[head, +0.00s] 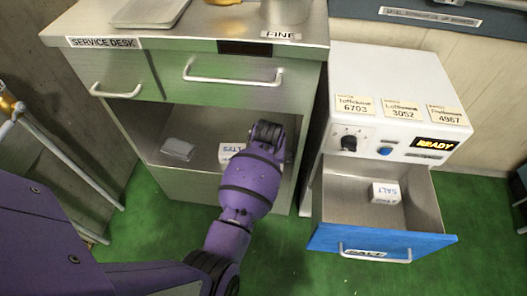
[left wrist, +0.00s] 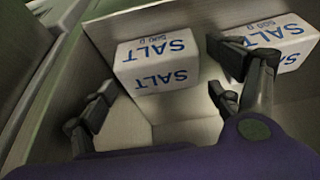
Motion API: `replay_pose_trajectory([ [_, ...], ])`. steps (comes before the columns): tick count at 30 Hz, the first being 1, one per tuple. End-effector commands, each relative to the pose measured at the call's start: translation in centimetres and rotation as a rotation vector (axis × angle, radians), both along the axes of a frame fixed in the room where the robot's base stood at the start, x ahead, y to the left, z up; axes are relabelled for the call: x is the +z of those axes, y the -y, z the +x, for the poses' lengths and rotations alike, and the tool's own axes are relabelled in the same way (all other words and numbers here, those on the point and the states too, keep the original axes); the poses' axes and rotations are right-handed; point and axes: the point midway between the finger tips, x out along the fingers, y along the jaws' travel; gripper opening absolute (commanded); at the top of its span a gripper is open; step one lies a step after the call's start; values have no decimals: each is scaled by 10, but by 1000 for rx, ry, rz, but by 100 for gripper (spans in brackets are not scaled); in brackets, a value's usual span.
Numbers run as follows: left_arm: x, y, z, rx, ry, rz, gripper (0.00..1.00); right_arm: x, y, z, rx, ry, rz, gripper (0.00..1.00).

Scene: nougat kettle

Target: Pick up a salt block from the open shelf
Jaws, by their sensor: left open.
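My left gripper (head: 268,132) reaches into the open shelf (head: 195,125) under the service desk's drawers. A white salt block (head: 229,153) lies there, partly hidden behind the gripper. In the left wrist view, one salt block (left wrist: 158,64) with blue lettering lies ahead, framed between the spread fingers of my left gripper (left wrist: 160,98). A second salt block (left wrist: 285,42) is to its right, partly covered by the right finger. The gripper is open and empty; I cannot tell whether a finger touches either block. My right gripper is out of view.
A small grey flat item (head: 178,149) lies left on the shelf. To the right, a white machine (head: 395,85) has its blue-fronted drawer (head: 380,240) pulled out, with another salt block (head: 386,193) inside. Green floor lies in front.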

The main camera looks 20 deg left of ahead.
Motion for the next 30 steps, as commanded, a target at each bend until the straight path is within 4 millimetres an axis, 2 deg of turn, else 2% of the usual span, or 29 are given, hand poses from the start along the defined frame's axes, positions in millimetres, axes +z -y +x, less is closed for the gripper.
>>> replay_pose_trajectory([
  [1,-11,0,5,-1,1,0,84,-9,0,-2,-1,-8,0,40],
  [4,-20,-1,10,-1,3,0,84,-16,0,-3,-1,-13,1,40],
  [13,-20,-1,13,-1,7,-1,84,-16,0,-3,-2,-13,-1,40],
  [26,-21,-1,13,-1,7,-1,29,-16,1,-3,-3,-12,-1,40],
  [30,-19,-1,14,-1,10,0,29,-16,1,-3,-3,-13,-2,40],
])
